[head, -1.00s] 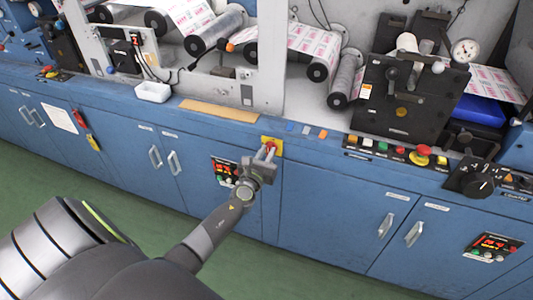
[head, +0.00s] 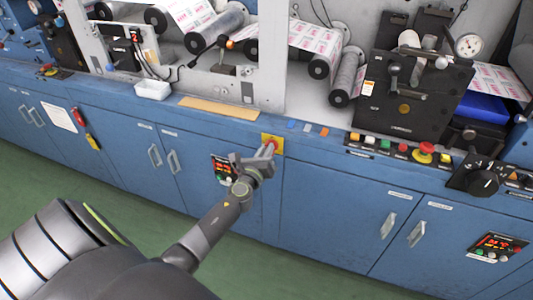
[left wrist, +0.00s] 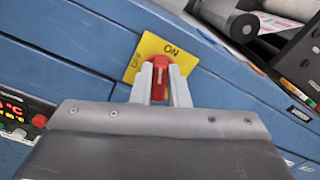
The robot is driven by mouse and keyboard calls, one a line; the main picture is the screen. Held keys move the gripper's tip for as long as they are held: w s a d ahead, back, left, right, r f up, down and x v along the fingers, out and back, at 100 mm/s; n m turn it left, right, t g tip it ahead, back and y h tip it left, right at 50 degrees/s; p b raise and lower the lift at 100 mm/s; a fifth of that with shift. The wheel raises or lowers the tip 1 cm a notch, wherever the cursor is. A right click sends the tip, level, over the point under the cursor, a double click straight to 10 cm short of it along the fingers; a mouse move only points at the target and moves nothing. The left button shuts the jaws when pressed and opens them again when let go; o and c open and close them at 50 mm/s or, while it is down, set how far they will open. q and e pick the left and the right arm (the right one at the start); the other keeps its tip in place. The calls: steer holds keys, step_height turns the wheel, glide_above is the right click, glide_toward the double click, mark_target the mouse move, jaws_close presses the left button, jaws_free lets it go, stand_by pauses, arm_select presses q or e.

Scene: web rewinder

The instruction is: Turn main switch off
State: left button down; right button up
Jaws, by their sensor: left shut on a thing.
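The main switch is a red rotary handle (left wrist: 160,78) on a yellow plate (left wrist: 150,48) marked ON and OFF, fixed to the blue cabinet front. In the left wrist view the handle points up toward the ON side of the tilted plate. In the head view the yellow plate (head: 273,140) shows just behind the fingertips. My left gripper (head: 267,153) is shut on the red handle, with one finger on each side of it; the fingers also show in the left wrist view (left wrist: 161,90). The fingers hide part of the handle. My right gripper is not in view.
A red-digit control panel (head: 222,170) is close to the left of my gripper. A row of coloured buttons with a red mushroom button (head: 425,148) lies to the right on the ledge. Cabinet door handles (head: 388,225) stick out. The green floor is clear.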

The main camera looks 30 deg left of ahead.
arm_select(q)
steer(key=shift+s+a+f+n+b, duration=0.15)
steer(key=shift+n+b, duration=0.9)
steer(key=shift+n, duration=1.2)
steer(key=shift+w+a+f+n+b, duration=0.1)
steer(key=shift+f+n+b, duration=0.2)
steer(key=shift+n+b, duration=1.4)
steer(key=shift+s+a+f+n+b, duration=0.15)
steer(key=shift+n+b, duration=0.25)
steer(key=shift+n, duration=2.45)
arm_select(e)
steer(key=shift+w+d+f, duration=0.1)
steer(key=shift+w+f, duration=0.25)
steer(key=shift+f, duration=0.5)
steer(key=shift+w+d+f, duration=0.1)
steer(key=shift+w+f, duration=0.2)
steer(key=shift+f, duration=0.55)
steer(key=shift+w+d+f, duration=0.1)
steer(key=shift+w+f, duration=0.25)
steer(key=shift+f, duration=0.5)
arm_select(q)
steer(key=shift+w, duration=0.1)
steer(key=c, duration=1.4)
jaws_free()
